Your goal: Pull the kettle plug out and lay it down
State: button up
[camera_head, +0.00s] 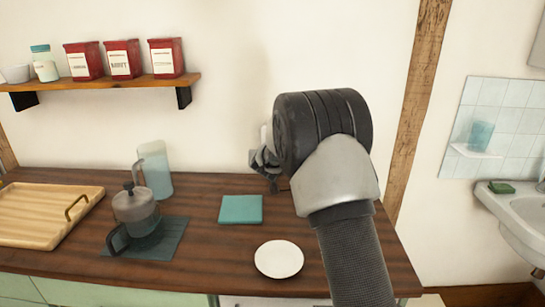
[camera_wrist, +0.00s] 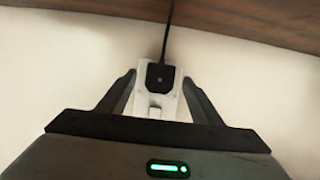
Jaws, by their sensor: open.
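The black plug (camera_wrist: 160,76) sits in a white socket plate (camera_wrist: 146,100) on the wall in the wrist view. Its black cord (camera_wrist: 169,30) runs from it toward the dark wooden counter. My gripper (camera_wrist: 159,79) is open, with one finger on each side of the plug and plate; I cannot tell whether either finger touches them. In the head view my gripper (camera_head: 262,160) is by the wall above the counter, and my arm hides most of the plug area. A grey pot with a black handle, likely the kettle (camera_head: 137,207), stands on a dark teal mat (camera_head: 165,244).
The wooden counter (camera_head: 205,250) holds a tray (camera_head: 40,215), a pale jug (camera_head: 156,170), a teal square (camera_head: 240,209) and a white plate (camera_head: 279,259). A shelf (camera_head: 120,82) with red tins is at upper left. A sink (camera_head: 520,210) is at right.

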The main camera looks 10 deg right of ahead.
jog(key=shift+w+d+f, duration=0.15)
jog(key=shift+w+f, duration=0.1)
jog(key=shift+w, duration=0.25)
jog(key=c, duration=1.1)
jog(key=shift+s+a+b, duration=0.2)
jog(key=shift+s+b, duration=0.1)
jog(key=shift+s, duration=0.6)
jog(key=shift+s+a+b, duration=0.15)
jog(key=shift+s+b, duration=0.2)
jog(key=shift+s, duration=0.55)
jog(key=shift+s+a+b, duration=0.2)
jog(key=shift+s+b, duration=0.1)
jog(key=shift+s, duration=0.6)
jog(key=shift+c, duration=0.2)
